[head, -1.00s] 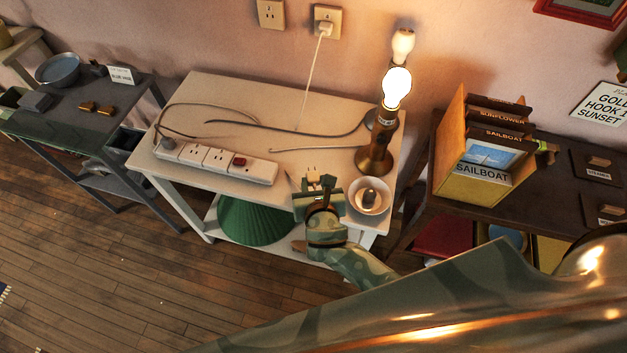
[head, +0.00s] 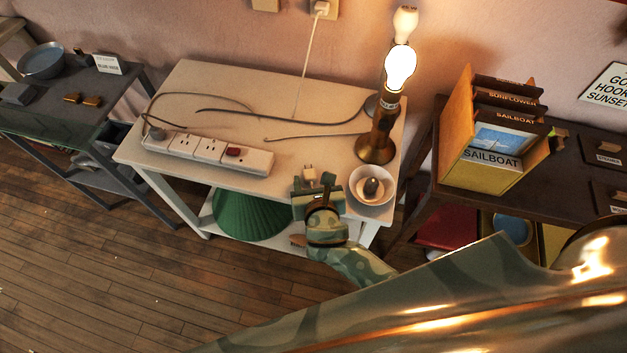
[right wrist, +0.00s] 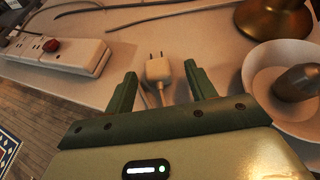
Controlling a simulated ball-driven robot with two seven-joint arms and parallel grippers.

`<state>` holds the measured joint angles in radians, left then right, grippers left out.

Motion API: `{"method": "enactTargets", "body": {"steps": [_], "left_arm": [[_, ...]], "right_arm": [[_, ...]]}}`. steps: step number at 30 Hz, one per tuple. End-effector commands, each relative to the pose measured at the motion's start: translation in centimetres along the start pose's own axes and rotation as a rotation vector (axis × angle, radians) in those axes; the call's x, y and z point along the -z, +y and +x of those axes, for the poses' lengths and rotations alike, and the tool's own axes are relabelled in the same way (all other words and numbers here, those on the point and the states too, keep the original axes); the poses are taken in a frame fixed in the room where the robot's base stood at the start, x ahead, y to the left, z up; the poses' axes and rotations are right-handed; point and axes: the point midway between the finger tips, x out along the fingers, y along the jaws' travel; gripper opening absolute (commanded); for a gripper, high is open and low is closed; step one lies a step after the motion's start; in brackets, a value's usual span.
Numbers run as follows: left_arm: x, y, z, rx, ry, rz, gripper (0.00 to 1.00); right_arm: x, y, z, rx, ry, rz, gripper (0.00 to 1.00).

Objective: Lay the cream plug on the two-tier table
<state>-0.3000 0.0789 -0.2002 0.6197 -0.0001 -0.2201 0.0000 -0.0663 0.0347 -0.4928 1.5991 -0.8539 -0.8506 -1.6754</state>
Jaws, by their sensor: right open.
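The cream plug (right wrist: 158,69), with two metal prongs pointing away from me, shows between the fingers of my right gripper (right wrist: 160,82) in the right wrist view. The fingers are open, with a gap on each side of it. Its pale cord runs back under the palm. In the head view the plug (head: 309,173) is at the front part of the pale two-tier table's top (head: 225,88), just beyond my right gripper (head: 313,184). It appears to lie on the top; exact contact is hard to tell. My left gripper is not in view.
A white bowl (head: 358,203) holding a bulb stands close right of the gripper. A lit lamp (head: 376,148) is behind it; a power strip (head: 208,151) lies left. Loose cords cross the top. A green lampshade (head: 245,215) is on the lower tier.

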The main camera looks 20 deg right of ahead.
Motion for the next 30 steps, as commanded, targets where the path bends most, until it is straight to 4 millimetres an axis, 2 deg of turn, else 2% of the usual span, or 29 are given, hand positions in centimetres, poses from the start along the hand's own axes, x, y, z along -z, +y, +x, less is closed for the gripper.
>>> {"method": "enactTargets", "body": {"steps": [4, 7, 15, 21, 25, 30], "left_arm": [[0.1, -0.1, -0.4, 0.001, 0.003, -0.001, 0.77], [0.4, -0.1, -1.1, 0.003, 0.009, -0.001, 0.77], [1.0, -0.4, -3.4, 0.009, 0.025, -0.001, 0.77], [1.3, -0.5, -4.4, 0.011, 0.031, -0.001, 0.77], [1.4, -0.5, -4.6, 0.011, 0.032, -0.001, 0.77], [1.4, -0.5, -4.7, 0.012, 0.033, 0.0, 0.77]], "right_arm": [[-0.1, 0.0, -0.8, 0.0, 0.001, 0.0, 0.55], [-0.2, 0.0, -2.6, -0.001, 0.0, 0.001, 0.55], [-0.3, 0.0, -10.0, -0.001, 0.001, 0.0, 0.55], [-0.2, 0.0, -14.3, 0.0, 0.001, -0.001, 0.55], [-0.1, 0.0, -15.8, -0.001, 0.0, 0.0, 0.55], [0.0, 0.0, -16.4, 0.0, 0.0, 0.0, 0.55]]}}
